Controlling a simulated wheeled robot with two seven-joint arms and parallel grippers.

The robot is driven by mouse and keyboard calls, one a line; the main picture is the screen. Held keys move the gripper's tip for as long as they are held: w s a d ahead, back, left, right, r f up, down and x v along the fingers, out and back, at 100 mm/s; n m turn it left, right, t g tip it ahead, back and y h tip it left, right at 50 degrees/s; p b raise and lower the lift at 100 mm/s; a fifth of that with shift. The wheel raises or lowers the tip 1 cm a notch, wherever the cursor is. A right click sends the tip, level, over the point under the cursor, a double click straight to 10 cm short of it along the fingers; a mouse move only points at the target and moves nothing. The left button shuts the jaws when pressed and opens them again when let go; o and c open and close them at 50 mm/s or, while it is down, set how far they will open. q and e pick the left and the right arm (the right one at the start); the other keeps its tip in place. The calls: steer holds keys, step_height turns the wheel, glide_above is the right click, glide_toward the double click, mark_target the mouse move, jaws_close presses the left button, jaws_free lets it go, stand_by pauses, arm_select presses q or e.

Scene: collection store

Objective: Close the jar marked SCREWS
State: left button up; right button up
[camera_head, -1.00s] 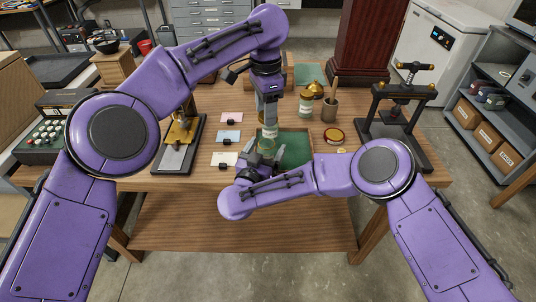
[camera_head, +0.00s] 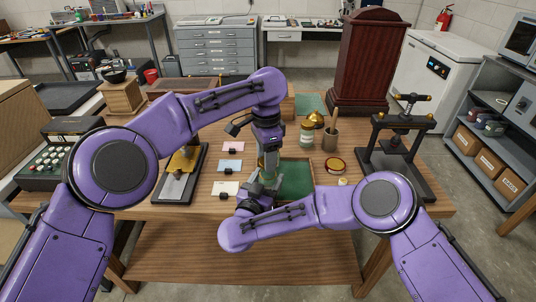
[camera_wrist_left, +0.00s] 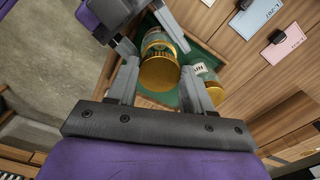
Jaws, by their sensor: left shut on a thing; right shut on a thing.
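A glass jar with a gold lid (camera_wrist_left: 158,72) stands over the green-lined tray, between my left gripper's fingers (camera_wrist_left: 158,88). My left gripper (camera_head: 268,160) reaches down from above and is shut on this lid. My right gripper (camera_head: 262,184) comes in from the front and is shut on the jar's body below; its grip is partly hidden. Any label on this jar is out of sight. A second gold-lidded jar (camera_wrist_left: 213,94) stands close beside it in the left wrist view, its label only partly visible.
The green-lined tray (camera_head: 295,180) lies open to the right. Another jar (camera_head: 306,135), a brass object (camera_head: 317,120) and a cup holding a wooden handle (camera_head: 330,140) stand behind it.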

mark_target(268, 181)
arm_select(q)
steer(key=shift+f, duration=0.85)
steer(key=shift+f, duration=0.6)
